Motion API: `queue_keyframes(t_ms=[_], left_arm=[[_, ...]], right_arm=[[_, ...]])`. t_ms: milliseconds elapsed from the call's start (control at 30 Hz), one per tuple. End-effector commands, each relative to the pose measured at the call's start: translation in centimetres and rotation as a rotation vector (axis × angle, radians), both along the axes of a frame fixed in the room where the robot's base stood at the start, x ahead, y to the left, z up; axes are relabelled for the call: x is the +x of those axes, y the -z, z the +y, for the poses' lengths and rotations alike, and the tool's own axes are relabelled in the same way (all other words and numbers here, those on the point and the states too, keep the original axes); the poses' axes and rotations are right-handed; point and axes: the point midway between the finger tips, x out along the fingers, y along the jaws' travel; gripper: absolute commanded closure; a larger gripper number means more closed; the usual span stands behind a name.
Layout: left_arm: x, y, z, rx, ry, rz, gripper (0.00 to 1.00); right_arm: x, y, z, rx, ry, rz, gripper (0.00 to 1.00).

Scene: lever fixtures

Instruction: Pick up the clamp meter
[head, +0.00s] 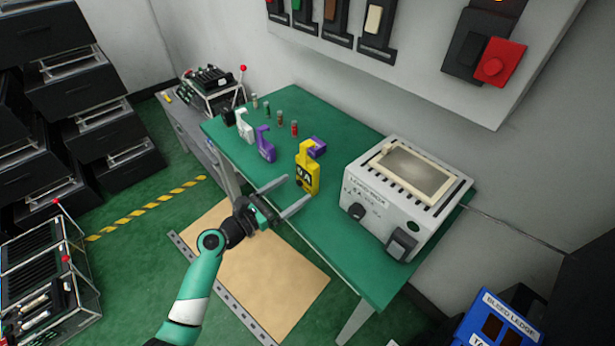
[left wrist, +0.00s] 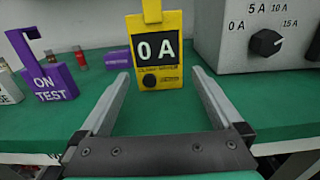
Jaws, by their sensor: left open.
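The clamp meter (head: 307,172) is yellow with a black display and stands upright on the green table (head: 340,232). In the left wrist view the clamp meter (left wrist: 158,60) reads "0 A" and stands ahead, between the lines of my two fingers. My left gripper (head: 298,192) is open and empty at the table's front edge, with its fingers pointing at the meter. In the left wrist view the fingers of my left gripper (left wrist: 163,72) lie either side of the meter's lower part, and I see no contact. My right gripper is not in view.
A grey load box (head: 385,205) with a knob stands right of the meter. Purple lockout pieces (head: 265,145), a white one (head: 243,124) and several small cylinders (head: 279,117) stand to the left. A purple piece (head: 318,146) lies behind the meter.

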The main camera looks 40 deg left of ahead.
Motion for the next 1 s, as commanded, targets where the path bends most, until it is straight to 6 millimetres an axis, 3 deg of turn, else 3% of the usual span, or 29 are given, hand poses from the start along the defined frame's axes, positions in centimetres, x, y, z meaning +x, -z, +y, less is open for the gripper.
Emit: queue_keyframes(t_ms=[200,500,733,1000], left_arm=[[0.9,0.0,0.0,0.001,0.001,0.0,0.0],[5.3,-0.5,-0.2,0.001,0.0,0.0,0.0],[5.6,-0.7,-0.2,0.0,-0.001,0.001,0.0],[5.6,-0.7,-0.2,0.0,-0.001,0.001,0.47]], right_arm=[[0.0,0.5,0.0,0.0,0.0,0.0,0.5],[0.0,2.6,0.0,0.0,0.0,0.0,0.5],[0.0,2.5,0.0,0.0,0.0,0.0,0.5],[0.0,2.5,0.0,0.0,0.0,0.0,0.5]])
